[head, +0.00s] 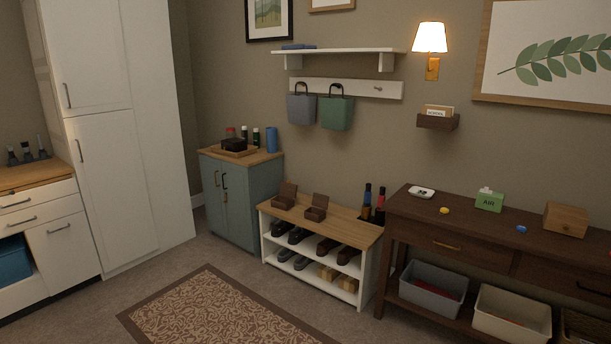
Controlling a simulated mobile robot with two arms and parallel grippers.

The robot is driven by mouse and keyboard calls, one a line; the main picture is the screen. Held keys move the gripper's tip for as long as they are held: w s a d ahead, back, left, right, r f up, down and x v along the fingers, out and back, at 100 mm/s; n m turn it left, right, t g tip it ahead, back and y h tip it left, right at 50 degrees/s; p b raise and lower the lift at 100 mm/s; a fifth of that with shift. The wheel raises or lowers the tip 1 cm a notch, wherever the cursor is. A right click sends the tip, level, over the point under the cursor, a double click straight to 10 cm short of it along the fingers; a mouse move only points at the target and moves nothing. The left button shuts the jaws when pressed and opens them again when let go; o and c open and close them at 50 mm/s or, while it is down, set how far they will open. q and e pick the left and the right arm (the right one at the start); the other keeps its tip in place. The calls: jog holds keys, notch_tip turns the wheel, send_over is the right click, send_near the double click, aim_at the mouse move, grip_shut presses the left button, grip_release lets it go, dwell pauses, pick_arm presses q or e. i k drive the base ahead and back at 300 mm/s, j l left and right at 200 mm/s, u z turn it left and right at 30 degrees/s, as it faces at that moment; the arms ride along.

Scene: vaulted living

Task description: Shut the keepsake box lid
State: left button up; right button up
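A lighter wooden box (566,219) on the dark console table looks closed. I cannot tell which of these is the keepsake box. Neither of my grippers is in view.
Dark bottles (367,196) stand at the bench's right end. A blue-grey cabinet (243,205) is left of the bench, and the dark console table (462,224) is right. A patterned rug (215,312) lies on the open floor in front.

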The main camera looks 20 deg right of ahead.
aim_at(288, 189)
jog(key=i+l+z, duration=0.1)
jog(key=i+l, duration=0.2)
jog(key=i, duration=0.15)
jog(key=i+l, duration=0.25)
jog(key=i, duration=0.25)
jog(key=i+l+z, duration=0.15)
jog(key=i, duration=0.35)
jog(key=i+l+z, duration=0.1)
jog(key=i+l, duration=0.2)
jog(key=i, duration=0.2)
jog(key=i+l, duration=0.15)
jog(key=i, duration=0.35)
jog(key=i+z, duration=0.25)
jog(key=i, duration=0.35)
